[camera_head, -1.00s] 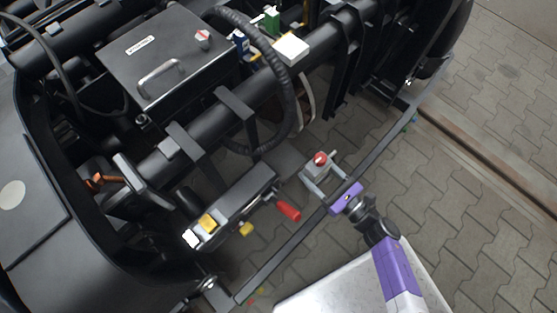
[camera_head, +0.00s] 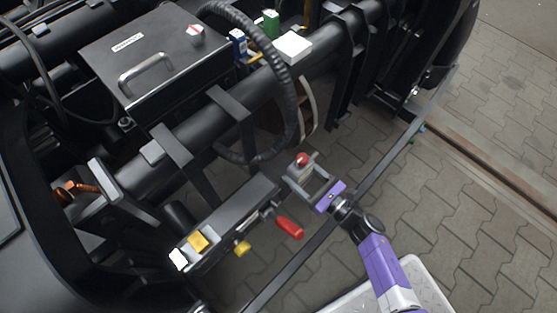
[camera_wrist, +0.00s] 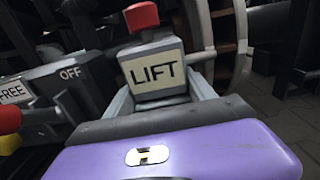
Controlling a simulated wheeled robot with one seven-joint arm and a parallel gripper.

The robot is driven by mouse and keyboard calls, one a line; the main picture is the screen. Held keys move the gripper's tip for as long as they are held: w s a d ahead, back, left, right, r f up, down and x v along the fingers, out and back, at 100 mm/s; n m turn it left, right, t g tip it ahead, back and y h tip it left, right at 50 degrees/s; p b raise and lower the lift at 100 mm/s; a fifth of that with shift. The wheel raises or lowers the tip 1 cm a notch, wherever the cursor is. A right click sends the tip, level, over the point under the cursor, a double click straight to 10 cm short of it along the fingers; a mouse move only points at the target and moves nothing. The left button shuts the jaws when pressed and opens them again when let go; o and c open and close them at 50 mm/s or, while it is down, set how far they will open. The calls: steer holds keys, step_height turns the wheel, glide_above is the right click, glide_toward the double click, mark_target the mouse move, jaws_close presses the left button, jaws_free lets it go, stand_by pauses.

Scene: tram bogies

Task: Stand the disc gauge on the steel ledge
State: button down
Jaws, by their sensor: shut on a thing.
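My gripper (camera_head: 306,178) is shut on a grey block with a red knob (camera_head: 302,159) on top. In the wrist view the block (camera_wrist: 160,98) stands between the two fingers of my gripper (camera_wrist: 160,108), and a pale label reads LIFT. The block is upright beside the end of a dark housing with a red handle (camera_head: 289,228); I cannot tell whether they touch. No gauge is plainly recognisable, and I cannot tell whether the held block is the disc gauge. I cannot tell for certain which surface is the steel ledge.
The dark housing carries a yellow block (camera_head: 198,240) and a white block (camera_head: 178,259). A thick black hose (camera_head: 291,100) loops behind my gripper. A black box (camera_head: 150,65) stands at upper left. Paving lies open at right.

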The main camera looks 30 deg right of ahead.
mark_target(306, 184)
steer(key=b+x, duration=0.1)
steer(key=x, duration=0.7)
steer(key=shift+w, duration=0.15)
steer(key=shift+w+a+f+b, duration=0.1)
steer(key=shift+w+f+b, duration=0.05)
steer(key=shift+f+b, duration=0.6)
steer(key=shift+w+f+b, duration=0.2)
steer(key=shift+f+b, duration=0.4)
steer(key=shift+f, duration=0.3)
steer(key=shift+f, duration=0.2)
steer(key=shift+c, duration=1.6)
jaws_free()
steer(key=shift+s+f, duration=0.1)
steer(key=shift+r, duration=0.25)
steer(key=p+v, duration=0.2)
steer(key=v, duration=1)
